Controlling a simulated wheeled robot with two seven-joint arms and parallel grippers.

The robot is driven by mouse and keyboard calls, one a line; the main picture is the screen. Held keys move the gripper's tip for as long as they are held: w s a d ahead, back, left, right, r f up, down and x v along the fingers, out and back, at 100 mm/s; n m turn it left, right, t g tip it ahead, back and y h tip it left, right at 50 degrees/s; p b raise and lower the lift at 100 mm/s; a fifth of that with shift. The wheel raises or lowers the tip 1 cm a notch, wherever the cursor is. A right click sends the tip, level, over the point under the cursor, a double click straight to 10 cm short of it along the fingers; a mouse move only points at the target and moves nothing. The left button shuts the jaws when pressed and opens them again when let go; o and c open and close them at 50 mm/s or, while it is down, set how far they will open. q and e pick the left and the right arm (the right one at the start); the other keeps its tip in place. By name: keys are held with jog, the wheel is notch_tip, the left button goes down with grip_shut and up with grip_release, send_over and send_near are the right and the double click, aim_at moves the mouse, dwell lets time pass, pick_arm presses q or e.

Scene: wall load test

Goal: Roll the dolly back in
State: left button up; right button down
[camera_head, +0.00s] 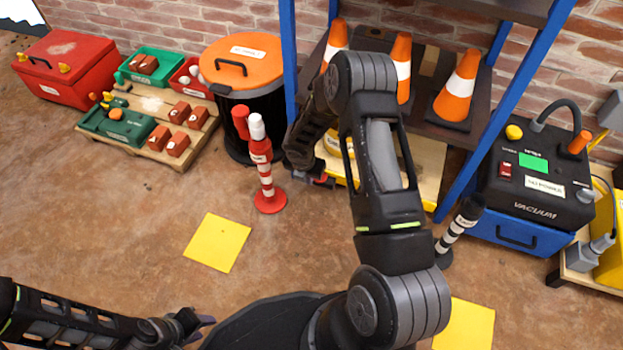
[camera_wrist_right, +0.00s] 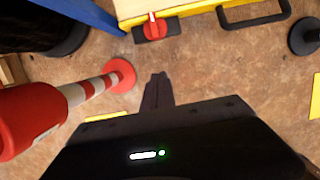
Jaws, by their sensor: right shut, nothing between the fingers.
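The dolly (camera_head: 432,165), a pale deck with a yellow edge, sits low under the blue-posted shelf, partly hidden by my right arm. In the right wrist view its deck and yellow edge (camera_wrist_right: 190,12) show at the top, with a red knob (camera_wrist_right: 152,27) on a dark block and a black handle (camera_wrist_right: 254,17). My right gripper (camera_wrist_right: 158,76) is shut and empty, its fingertips below and apart from the red knob. In the head view the right fingertips are hard to make out. My left gripper (camera_head: 204,325) is low at the left, over bare floor; its jaw gap is unclear.
A red-and-white post (camera_head: 265,175) stands left of my right gripper and a black-and-white post (camera_head: 457,230) to the right. Yellow floor squares (camera_head: 217,242) (camera_head: 466,325) lie in front. A vacuum (camera_head: 535,175) stands right, an orange-lidded bin (camera_head: 243,62) left. The middle floor is clear.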

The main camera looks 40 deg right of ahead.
jog(key=v, duration=0.2)
jog(key=shift+s+a+r+p, duration=0.1)
jog(key=shift+a+r+p, duration=0.05)
jog(key=shift+r+p, duration=0.2)
dwell(0.4)
